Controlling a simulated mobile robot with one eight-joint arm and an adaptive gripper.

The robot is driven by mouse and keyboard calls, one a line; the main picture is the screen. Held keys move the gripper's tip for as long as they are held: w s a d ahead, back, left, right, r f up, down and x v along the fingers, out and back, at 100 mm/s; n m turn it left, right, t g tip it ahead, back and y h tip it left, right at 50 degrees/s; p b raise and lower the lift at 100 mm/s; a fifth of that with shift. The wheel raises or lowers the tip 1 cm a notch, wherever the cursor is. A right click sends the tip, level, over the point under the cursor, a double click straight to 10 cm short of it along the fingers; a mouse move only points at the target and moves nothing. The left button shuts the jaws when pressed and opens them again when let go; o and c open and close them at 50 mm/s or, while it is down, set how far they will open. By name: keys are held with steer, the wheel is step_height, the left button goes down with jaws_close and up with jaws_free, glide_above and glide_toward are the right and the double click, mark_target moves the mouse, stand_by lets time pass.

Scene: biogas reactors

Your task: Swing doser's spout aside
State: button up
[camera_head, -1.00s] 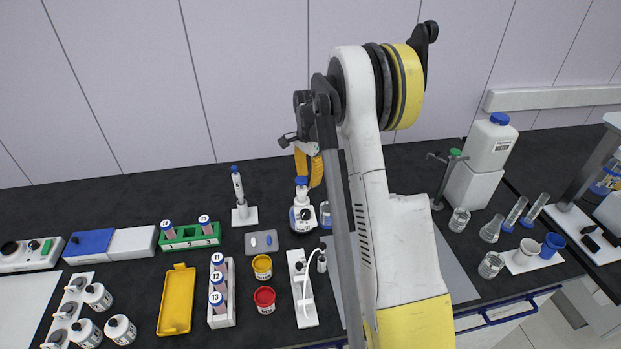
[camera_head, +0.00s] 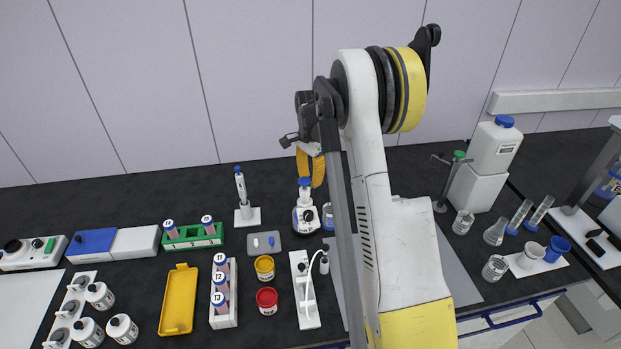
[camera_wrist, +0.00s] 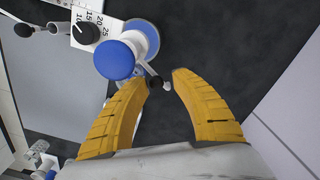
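The doser (camera_head: 305,215) is a white bottle-top unit with a blue top, standing on the dark bench behind the middle. In the wrist view its round blue cap (camera_wrist: 114,59) shows from above, beside a white scale plate with a black knob. In the head view my gripper (camera_head: 310,165) is just above and behind the doser.
A beaker (camera_head: 328,216) stands close to the doser's right. A grey tray (camera_head: 263,244) and a pipette on a stand (camera_head: 244,205) are to its left. Yellow (camera_head: 264,267) and red jars (camera_head: 267,300) stand in front. The wall is close behind.

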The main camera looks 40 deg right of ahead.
steer(key=shift+s, duration=0.2)
steer(key=shift+r, duration=0.2)
step_height(320, 180, up, 7)
steer(key=p, duration=0.4)
steer(key=shift+r, duration=0.15)
